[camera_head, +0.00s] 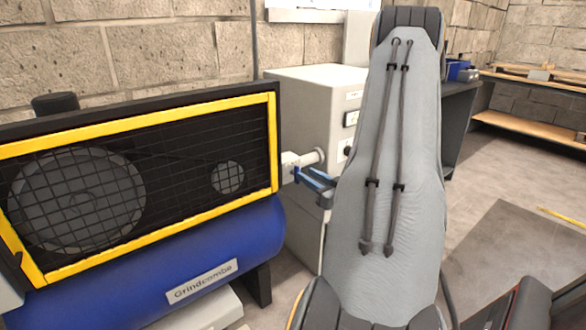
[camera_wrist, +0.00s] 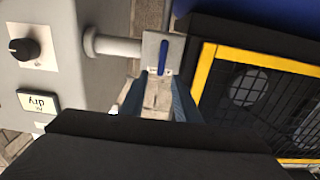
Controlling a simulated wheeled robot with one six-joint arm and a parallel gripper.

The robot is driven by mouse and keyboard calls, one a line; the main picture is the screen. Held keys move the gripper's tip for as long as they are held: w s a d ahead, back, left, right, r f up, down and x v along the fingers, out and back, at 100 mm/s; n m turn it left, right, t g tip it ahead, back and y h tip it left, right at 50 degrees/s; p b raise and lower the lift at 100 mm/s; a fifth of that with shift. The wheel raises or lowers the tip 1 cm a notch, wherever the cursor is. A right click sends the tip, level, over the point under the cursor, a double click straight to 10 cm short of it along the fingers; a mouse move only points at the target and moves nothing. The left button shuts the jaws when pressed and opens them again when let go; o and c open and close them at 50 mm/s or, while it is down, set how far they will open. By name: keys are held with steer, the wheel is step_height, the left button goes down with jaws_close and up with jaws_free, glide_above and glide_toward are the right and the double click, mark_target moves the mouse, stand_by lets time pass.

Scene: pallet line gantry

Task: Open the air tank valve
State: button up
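The air tank (camera_head: 150,265) is a blue horizontal cylinder under a guarded compressor at the left of the head view. At its right end a pale valve block (camera_head: 291,162) sits on a short pipe; it also shows in the wrist view (camera_wrist: 150,48). Its narrow blue lever (camera_head: 298,174) shows upright in the wrist view (camera_wrist: 163,57), with the pipe entering from the left. My gripper (camera_head: 312,179) is just in front of the lever. In the wrist view its blue-grey fingers (camera_wrist: 155,88) are apart just below the valve block. I cannot tell whether they touch the lever.
A grey cabinet (camera_head: 310,90) with a black knob (camera_wrist: 22,49) and a dryer label (camera_wrist: 38,102) stands close to the valve. The yellow-framed mesh guard (camera_head: 140,170) is on the other side. A workbench (camera_head: 530,85) stands at the back right, with open floor (camera_head: 480,190) before it.

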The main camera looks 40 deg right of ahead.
mark_target(299, 169)
steer(key=w, duration=0.6)
steer(key=shift+w+d, duration=0.3)
steer(key=shift+w, duration=0.05)
jaws_close()
